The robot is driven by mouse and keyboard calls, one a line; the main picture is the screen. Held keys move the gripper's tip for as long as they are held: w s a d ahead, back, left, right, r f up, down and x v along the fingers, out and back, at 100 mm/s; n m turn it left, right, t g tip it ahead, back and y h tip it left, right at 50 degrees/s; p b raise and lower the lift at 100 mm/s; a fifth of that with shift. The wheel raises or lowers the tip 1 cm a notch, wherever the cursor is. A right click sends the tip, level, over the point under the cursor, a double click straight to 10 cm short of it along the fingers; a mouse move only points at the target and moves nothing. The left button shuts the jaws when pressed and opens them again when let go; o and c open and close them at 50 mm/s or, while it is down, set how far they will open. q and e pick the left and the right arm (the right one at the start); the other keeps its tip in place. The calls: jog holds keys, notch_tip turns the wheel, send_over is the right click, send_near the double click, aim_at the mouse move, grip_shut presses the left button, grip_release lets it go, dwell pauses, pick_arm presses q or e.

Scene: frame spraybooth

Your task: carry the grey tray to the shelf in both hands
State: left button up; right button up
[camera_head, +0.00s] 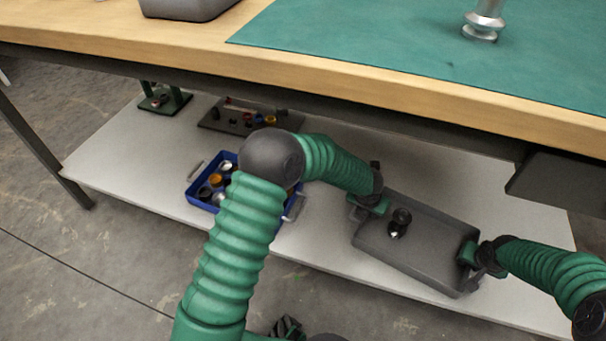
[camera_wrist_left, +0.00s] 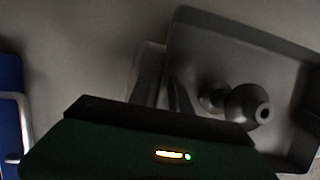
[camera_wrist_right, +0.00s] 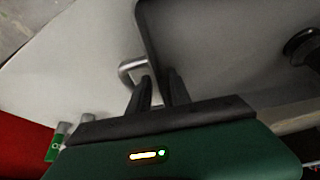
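The grey tray (camera_head: 385,255) is at the right part of the low white shelf under the bench, its near edge close to the shelf's front edge. A dark, rounded piece (camera_head: 400,218) is inside it; it also shows in the left wrist view (camera_wrist_left: 245,105). My left gripper (camera_head: 372,203) is at the tray's left end, its fingers (camera_wrist_left: 165,90) close together on either side of the tray's wall. My right gripper (camera_head: 470,254) is at the right end, its fingers (camera_wrist_right: 160,85) astride the wall beside a metal handle (camera_wrist_right: 130,70). I cannot tell whether the tray is lifted.
A blue bin (camera_head: 198,188) with several parts stands left of the tray on the white shelf (camera_head: 130,185). A dark flat tray (camera_head: 240,118) of small parts and a green stand (camera_head: 165,101) are behind it. The wooden bench edge (camera_head: 330,88) overhangs the shelf.

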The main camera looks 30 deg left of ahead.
jog(key=shift+r, duration=0.1)
jog(key=v, duration=1.1)
jog(key=shift+s+r, duration=0.25)
jog(key=shift+r, duration=0.1)
pick_arm(q)
jog(key=v, duration=1.1)
jog(key=shift+s+r, duration=0.2)
jog(key=shift+r, duration=0.15)
pick_arm(e)
jog(key=shift+f, duration=0.1)
